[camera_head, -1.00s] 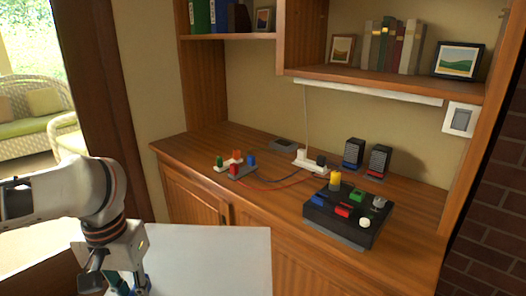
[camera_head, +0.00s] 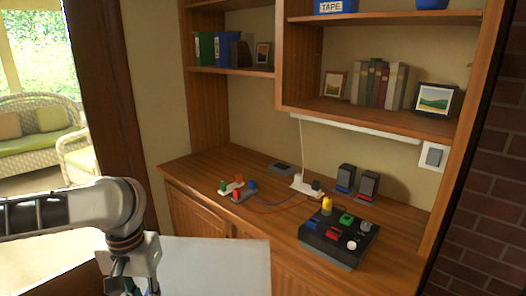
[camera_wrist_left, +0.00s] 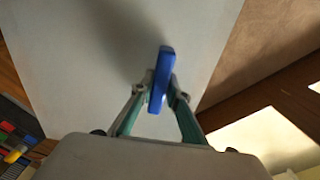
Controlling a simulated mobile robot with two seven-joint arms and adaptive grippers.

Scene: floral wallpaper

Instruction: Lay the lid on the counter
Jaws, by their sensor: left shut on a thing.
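The lid (camera_head: 215,265) looks like a large flat whitish panel at the lower middle of the head view, in front of the counter. In the left wrist view the grey panel (camera_wrist_left: 80,60) fills most of the picture, with a blue handle (camera_wrist_left: 160,80) over it. My left gripper (camera_wrist_left: 158,97) is shut on this blue handle. In the head view my left gripper (camera_head: 133,286) is at the lower left, partly cut off by the frame. The wooden counter (camera_head: 200,170) stands behind the panel. My right gripper is not in view.
A black control box (camera_head: 338,238) with coloured buttons occupies the counter's right part. A small block with coloured pegs (camera_head: 238,190), a power strip (camera_head: 305,186) and two dark speakers (camera_head: 357,182) stand behind. Shelves overhang the back. The counter's left end is bare.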

